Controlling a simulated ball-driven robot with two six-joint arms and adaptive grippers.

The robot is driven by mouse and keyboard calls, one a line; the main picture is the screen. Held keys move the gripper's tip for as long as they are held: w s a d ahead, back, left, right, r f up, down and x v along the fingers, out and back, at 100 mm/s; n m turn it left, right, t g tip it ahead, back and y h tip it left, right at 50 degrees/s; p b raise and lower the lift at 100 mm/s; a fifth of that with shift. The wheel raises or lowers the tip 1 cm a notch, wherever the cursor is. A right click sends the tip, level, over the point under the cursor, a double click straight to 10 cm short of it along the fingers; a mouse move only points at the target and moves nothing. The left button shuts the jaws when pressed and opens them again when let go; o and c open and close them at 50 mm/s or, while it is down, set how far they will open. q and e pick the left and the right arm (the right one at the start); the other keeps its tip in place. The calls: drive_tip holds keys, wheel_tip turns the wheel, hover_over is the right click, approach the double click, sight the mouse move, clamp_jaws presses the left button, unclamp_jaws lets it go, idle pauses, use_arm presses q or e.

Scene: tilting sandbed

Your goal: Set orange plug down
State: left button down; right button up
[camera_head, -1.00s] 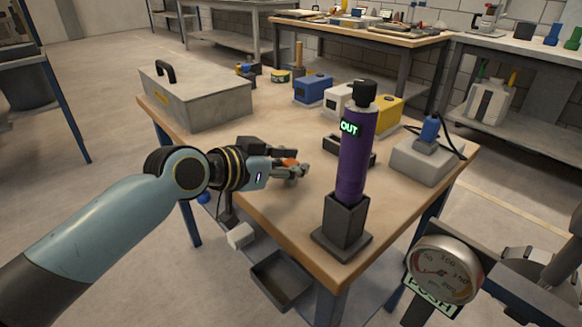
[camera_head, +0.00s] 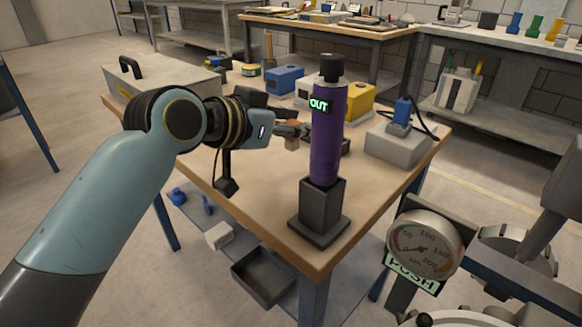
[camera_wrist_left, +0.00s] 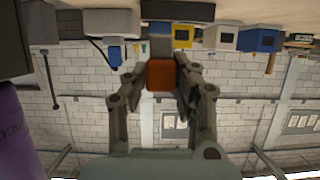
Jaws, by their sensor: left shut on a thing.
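My left gripper (camera_head: 294,132) is shut on the orange plug (camera_head: 292,144), over the wooden table and just left of the purple cylinder. In the head view, fingers cover much of the plug. In the left wrist view the orange plug (camera_wrist_left: 160,75) sits between the two fingers of the left gripper (camera_wrist_left: 161,78), with a grey end (camera_wrist_left: 160,46) pointing up the picture. Beyond that end lies a dark block (camera_wrist_left: 178,11); whether they touch, I cannot tell. In the head view the purple cylinder partly hides this block (camera_head: 346,146). My right gripper is not in view.
The purple cylinder (camera_head: 327,135), marked OUT, stands upright in a dark holder (camera_head: 320,208) at the table's (camera_head: 258,218) near corner. A grey box with a blue plug (camera_head: 403,110) stands right. Blue (camera_head: 284,80) and yellow (camera_head: 360,99) boxes stand behind. The near left tabletop is clear.

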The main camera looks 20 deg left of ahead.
use_arm(q)
wheel_tip(320, 180, down, 6)
drive_tip(key=shift+b, duration=0.65)
drive_tip(key=shift+r, duration=0.1)
drive_tip(key=c, duration=1.6)
unclamp_jaws()
drive_tip(key=shift+f, duration=0.2)
drive_tip(key=o, duration=0.5)
drive_tip(key=shift+r, duration=0.1)
